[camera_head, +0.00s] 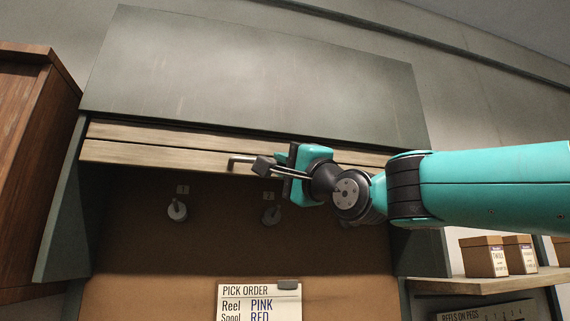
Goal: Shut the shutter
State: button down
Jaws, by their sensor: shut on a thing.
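The shutter (140,153) shows as wooden slats across the top of the cabinet opening, under the dark green-grey housing (250,75). Only its lowest slats show, and the opening below it is uncovered. A dark metal handle (240,160) sticks out from the slats near the middle. My gripper (266,166) is at the handle, shut on it, with the teal arm reaching in from the right. The gripper and arm hide the right part of the handle and some of the slats.
Inside the opening, pegs hang on the brown back panel, one marked 1 (177,210) and one marked 2 (271,215). A pick order card (260,302) is at the bottom. Small boxes (484,257) stand on a shelf (480,284) at right. A wooden cabinet (30,150) stands at left.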

notch_tip(320, 180, down, 21)
jog(key=b, duration=1.8)
jog(key=shift+a+b, duration=0.15)
jog(key=shift+b, duration=0.2)
jog(key=shift+w+f, duration=0.1)
jog(key=shift+f, duration=0.05)
jog(key=c, duration=1.2)
grip_release()
jog(key=shift+r, duration=0.2)
jog(key=b+v, duration=0.7)
jog(key=v, duration=1)
jog(key=shift+s+d, duration=0.25)
jog(key=shift+s, duration=0.05)
jog(key=shift+f, duration=0.1)
